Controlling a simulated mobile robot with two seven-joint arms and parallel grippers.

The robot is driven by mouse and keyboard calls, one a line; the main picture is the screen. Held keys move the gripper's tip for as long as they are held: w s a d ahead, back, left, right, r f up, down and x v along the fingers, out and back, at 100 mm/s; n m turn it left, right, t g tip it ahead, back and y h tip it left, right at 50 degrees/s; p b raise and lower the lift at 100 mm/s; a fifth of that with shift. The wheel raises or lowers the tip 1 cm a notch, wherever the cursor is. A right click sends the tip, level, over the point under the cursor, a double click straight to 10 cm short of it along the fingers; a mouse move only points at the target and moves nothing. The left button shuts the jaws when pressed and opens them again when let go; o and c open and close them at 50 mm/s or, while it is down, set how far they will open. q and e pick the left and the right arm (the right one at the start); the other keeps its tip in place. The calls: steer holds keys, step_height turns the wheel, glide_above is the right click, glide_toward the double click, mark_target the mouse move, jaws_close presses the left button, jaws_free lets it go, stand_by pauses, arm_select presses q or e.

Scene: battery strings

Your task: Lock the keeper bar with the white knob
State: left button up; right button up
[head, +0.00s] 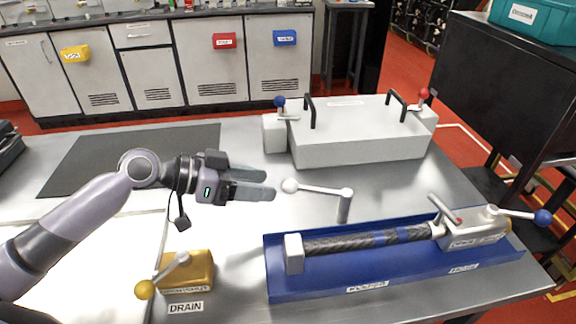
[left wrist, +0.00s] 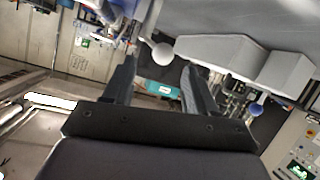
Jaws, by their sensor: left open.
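The white knob (head: 290,186) is a ball on the left end of a grey keeper bar (head: 322,191). The bar runs right to a short upright post (head: 344,207) behind the blue tray. My left gripper (head: 268,184) comes in from the left, open and empty. Its fingertips are just left of the knob, with a small gap showing. In the left wrist view the white knob (left wrist: 162,53) shows beyond the open fingers of the left gripper (left wrist: 159,68), between them and near the tip line. My right gripper is not in view.
The blue tray (head: 345,289) holds a dark rod and a clamp with a blue-knobbed lever (head: 542,217). A grey box (head: 360,144) with handles stands behind the bar. A yellow-knobbed drain block (head: 197,270) is at front left. Bare bench lies around the post.

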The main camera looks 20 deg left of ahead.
mark_target(291, 184)
arm_select(q)
steer(key=shift+w+p+x, duration=0.1)
steer(key=shift+p+x, duration=0.2)
steer(key=shift+x, duration=1.5)
steer(key=shift+w+p+x, duration=0.15)
steer(key=shift+p+x, duration=0.15)
steer(key=shift+x, duration=1.5)
steer(key=shift+a, duration=0.1)
jaws_close()
